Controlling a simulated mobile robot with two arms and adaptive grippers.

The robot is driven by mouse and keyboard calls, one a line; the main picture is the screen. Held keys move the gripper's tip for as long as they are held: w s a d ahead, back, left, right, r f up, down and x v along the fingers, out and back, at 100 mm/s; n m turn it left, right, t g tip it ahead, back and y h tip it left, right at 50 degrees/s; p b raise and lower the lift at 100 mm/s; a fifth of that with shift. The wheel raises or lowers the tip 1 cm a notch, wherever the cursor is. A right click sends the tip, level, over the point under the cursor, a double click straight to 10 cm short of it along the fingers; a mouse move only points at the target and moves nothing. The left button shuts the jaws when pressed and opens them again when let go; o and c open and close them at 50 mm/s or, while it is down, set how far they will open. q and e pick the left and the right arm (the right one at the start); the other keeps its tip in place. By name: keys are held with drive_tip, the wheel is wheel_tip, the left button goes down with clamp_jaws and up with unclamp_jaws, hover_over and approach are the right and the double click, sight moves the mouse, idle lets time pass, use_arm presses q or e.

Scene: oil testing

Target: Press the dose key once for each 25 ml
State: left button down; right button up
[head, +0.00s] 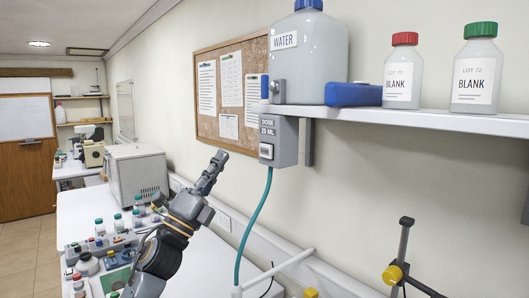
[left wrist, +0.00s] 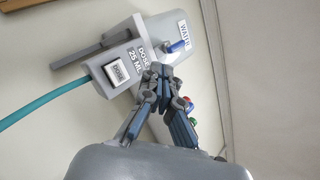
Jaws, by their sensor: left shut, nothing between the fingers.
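The grey dose unit (head: 287,138), labelled DOSE 25 ML, hangs under the wall shelf. Its pale square dose key (head: 266,151) is on the front, and the key (left wrist: 117,72) shows face-on in the left wrist view. A water tank (head: 308,60) labelled WATER stands on the shelf above it. A teal hose (head: 254,218) runs down from the unit. My left gripper (head: 219,157) is shut and empty, raised to the left of the unit and apart from it in the head view. In the left wrist view its fingertips (left wrist: 158,70) show right of the key. My right gripper is out of view.
Two bottles marked BLANK, one red-capped (head: 403,75) and one green-capped (head: 476,75), stand on the shelf (head: 430,122). Small vials (head: 100,228) crowd the bench at left, before a grey box-shaped instrument (head: 137,172). A dark rod with a yellow knob (head: 392,274) rises at lower right.

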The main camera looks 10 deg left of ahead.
sight(263, 144)
use_arm(q)
drive_tip(key=w+d+b, duration=0.2)
drive_tip(key=w+d, duration=0.3)
drive_tip(key=w, duration=0.2)
drive_tip(key=shift+d, duration=0.2)
drive_tip(key=shift+w+d+b, duration=0.1)
drive_tip(key=shift+b, duration=0.35)
idle(1.1)
drive_tip(key=shift+w+d, duration=0.2)
drive_tip(key=shift+w+d+b, duration=0.25)
drive_tip(key=shift+w+b, duration=0.1)
drive_tip(key=shift+b, duration=0.15)
idle(0.7)
drive_tip(key=shift+a, duration=0.1)
drive_tip(key=shift+s+a+p, duration=0.3)
drive_tip(key=shift+s+a, duration=0.15)
drive_tip(key=shift+s, duration=0.25)
